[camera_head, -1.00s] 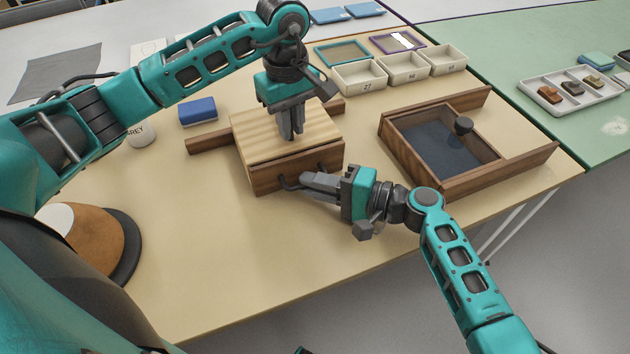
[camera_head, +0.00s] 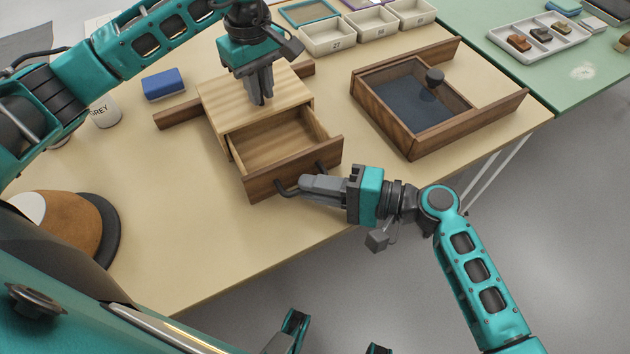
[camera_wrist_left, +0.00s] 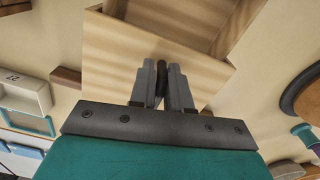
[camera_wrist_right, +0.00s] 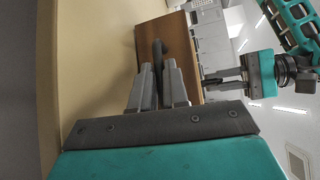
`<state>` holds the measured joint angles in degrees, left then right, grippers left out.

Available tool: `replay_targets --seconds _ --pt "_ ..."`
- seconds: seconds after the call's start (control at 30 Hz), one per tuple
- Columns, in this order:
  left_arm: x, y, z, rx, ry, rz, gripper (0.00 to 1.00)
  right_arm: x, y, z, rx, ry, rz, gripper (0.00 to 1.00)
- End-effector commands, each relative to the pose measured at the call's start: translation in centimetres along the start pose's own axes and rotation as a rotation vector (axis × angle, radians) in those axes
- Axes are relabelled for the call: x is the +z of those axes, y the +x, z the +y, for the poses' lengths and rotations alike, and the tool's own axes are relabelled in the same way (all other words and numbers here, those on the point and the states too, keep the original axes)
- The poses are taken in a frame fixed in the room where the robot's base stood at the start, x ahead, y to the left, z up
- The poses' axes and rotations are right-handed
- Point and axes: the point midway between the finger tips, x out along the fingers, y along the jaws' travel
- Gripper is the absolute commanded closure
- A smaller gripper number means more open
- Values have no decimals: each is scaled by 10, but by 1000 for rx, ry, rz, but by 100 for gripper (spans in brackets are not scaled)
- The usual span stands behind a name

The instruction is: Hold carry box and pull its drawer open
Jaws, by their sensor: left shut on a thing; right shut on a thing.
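The carry box (camera_head: 222,98) is a light wooden box with a striped top, standing on the beige table. Its drawer (camera_head: 262,182) has a dark brown front and is pulled partly out, with its pale, empty-looking inside showing. My left gripper (camera_head: 261,100) points down onto the box top and is shut on a dark knob (camera_wrist_left: 162,72), seen between its fingers in the left wrist view. My right gripper (camera_head: 302,187) comes from the right and is shut on the drawer's dark handle (camera_wrist_right: 157,52). The fingers hide part of the handle.
A brown wooden frame tray (camera_head: 412,150) with a dark knob stands to the right. Dark wooden strips (camera_head: 180,115) lie beside the box. A blue block (camera_head: 163,84), a cup marked GREY (camera_head: 104,113) and small cream bins (camera_head: 328,38) stand around.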

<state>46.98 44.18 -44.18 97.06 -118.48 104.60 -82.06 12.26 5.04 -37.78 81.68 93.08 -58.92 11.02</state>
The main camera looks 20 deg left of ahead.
Motion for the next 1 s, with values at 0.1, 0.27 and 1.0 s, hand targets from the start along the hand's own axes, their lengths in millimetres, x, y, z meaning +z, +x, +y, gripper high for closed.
replay_targets --seconds 0.1,0.27,1.0 --pt "-2 -1 0 3 -6 5 100 1 1 1 3 2 -3 77" --pt "-2 -1 0 3 -6 5 100 1 1 1 1 1 -3 63" --pt "-2 -1 0 4 -6 5 100 0 -87 1 3 1 1 63"
